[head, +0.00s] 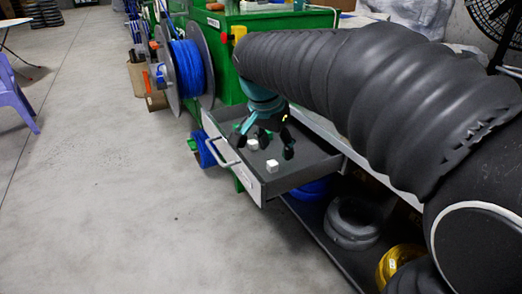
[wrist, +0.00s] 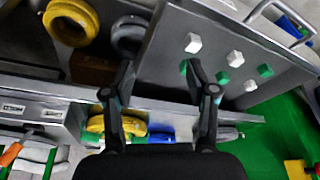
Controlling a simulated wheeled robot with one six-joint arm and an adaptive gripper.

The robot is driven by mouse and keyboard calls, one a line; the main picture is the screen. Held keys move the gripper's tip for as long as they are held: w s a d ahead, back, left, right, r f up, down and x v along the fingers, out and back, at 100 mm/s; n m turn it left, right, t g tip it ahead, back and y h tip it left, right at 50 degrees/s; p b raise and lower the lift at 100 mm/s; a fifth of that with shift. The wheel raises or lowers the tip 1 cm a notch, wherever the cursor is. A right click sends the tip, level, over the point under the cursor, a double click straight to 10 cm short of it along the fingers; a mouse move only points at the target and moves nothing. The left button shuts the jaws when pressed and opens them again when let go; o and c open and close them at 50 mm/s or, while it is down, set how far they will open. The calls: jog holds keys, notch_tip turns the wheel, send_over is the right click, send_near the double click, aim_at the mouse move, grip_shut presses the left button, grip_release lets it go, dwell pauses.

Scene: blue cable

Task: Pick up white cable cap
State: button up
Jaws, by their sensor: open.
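Small white cube-shaped caps lie in an open grey drawer. In the head view, one white cap (head: 272,166) is near the drawer's front right and another white cap (head: 252,145) is farther back. The wrist view shows three white caps, the nearest to the fingers being the upper left one (wrist: 193,42). My gripper (head: 275,146) is over the drawer, fingers pointing down, open and empty. Part of the drawer is hidden behind the gripper in the head view.
Green cubes (wrist: 222,78) lie among the white caps. The drawer (head: 304,179) has raised walls and a front handle (head: 220,153). Below it is a shelf with a grey coil (head: 352,222) and a yellow coil (head: 399,264). A blue cable reel (head: 187,67) stands behind.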

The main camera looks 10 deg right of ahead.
aim_at(271, 163)
jog(key=w+a+f+m+g+h, duration=0.1)
jog(key=w+a+m+h, duration=0.3)
jog(key=w, duration=0.6)
jog(key=d+f, duration=0.2)
jog(key=f, duration=0.2)
jog(key=d+f+y, duration=0.1)
jog(key=f, duration=0.3)
jog(key=w+d+f+y, duration=0.1)
jog(key=d+f, duration=0.1)
jog(key=f, duration=0.3)
jog(key=shift+d+m, duration=0.35)
jog(key=shift+m, duration=0.05)
jog(key=shift+r, duration=0.1)
jog(key=c, duration=0.9)
